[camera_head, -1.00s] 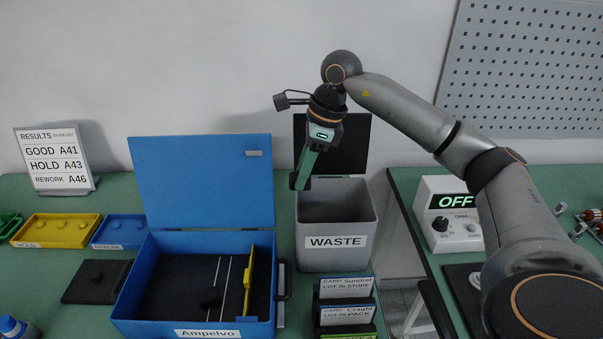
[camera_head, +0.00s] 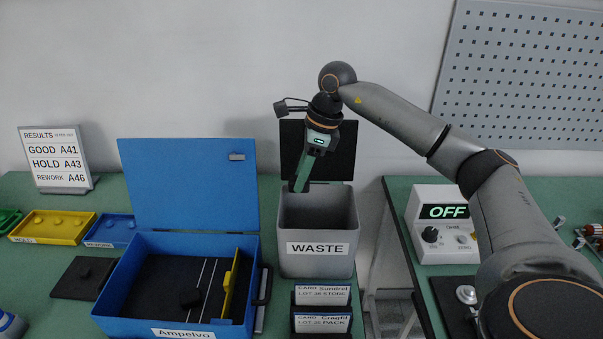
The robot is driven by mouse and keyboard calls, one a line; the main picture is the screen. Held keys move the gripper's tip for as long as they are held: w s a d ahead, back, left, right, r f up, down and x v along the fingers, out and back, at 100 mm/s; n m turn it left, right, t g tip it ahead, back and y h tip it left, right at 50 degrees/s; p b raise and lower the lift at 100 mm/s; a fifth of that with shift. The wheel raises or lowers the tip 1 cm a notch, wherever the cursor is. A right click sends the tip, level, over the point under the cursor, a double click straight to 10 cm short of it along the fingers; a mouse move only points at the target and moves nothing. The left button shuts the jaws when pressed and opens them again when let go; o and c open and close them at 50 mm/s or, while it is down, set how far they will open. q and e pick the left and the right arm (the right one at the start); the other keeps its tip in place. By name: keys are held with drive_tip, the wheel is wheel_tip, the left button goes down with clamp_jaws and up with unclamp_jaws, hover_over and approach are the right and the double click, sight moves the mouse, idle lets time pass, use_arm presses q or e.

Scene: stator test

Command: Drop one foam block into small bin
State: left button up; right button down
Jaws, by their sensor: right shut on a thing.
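The small bin is a grey open container labelled WASTE (camera_head: 317,263), standing on the green bench with a black lid or panel (camera_head: 339,160) upright behind it. My right gripper (camera_head: 302,178) points down above the bin's back-left rim. It is shut on a small dark block (camera_head: 294,186), which looks like the foam block and is mostly hidden by the fingers. My left gripper is out of view.
The blue case's raised lid (camera_head: 188,187) stands left of the bin. Card holders (camera_head: 322,309) stand in front of the bin. Yellow (camera_head: 50,229) and blue (camera_head: 110,231) trays lie at left. A tester reading OFF (camera_head: 443,224) stands on the right bench, across a gap.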

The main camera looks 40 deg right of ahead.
wheel_tip(320, 180, down, 15)
drive_tip(key=b, duration=1)
drive_tip(key=shift+r, duration=0.15)
wheel_tip(320, 180, down, 2)
drive_tip(key=shift+f+b, duration=0.15)
drive_tip(key=shift+b, duration=0.55)
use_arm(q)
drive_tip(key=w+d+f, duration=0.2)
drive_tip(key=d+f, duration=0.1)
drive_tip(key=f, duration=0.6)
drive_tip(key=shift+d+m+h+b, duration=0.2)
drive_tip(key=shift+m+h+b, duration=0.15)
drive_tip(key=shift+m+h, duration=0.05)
use_arm(e)
drive_tip(key=shift+f, duration=0.6)
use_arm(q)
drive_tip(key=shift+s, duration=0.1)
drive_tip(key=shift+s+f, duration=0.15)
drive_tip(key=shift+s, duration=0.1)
